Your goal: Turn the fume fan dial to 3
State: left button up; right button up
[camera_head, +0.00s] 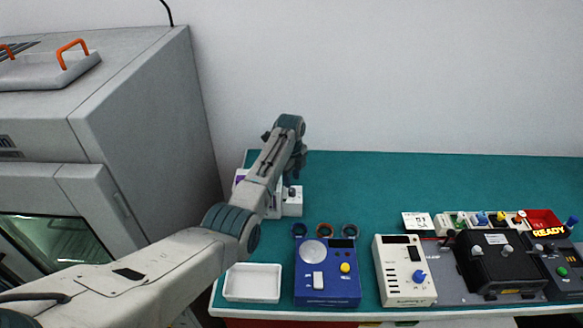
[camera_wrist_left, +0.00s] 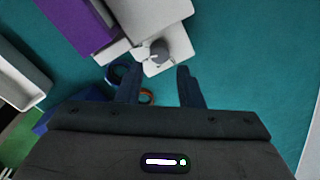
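A white unit with a purple panel stands at the back left of the green bench, partly hidden behind my left arm. On its low white block (camera_head: 292,208) sits a small dark knob (camera_head: 291,192), apparently the fume fan dial. In the left wrist view the knob (camera_wrist_left: 158,49) looks grey, on the white block (camera_wrist_left: 152,68) beside the purple panel (camera_wrist_left: 78,24). My left gripper (camera_head: 294,172) is over this unit. In the wrist view its two fingers (camera_wrist_left: 157,72) are apart with nothing between them, and the knob lies just beyond the tips. The dial's markings cannot be read. My right gripper is not in view.
A large grey cabinet (camera_head: 130,90) stands left of the bench. Along the front are a white tray (camera_head: 252,297), a blue box (camera_head: 327,290) and a cream unit (camera_head: 405,288) with a blue knob. A black device (camera_head: 497,265) stands at right. The bench's back middle is clear.

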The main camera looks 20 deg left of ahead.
aim_at(292, 190)
pick_arm(q)
jog(key=shift+s+r+b, duration=0.1)
jog(key=shift+r+b, duration=0.7)
jog(key=shift+r, duration=2.05)
jog(key=shift+o, duration=1.4)
notch_tip(292, 190, down, 10)
jog(key=n+b, duration=0.2)
jog(key=n, duration=1.1)
jog(key=shift+f+n+y, duration=0.15)
jog(key=shift+n+y, duration=0.15)
jog(key=shift+w+f, duration=0.2)
jog(key=shift+f, duration=0.15)
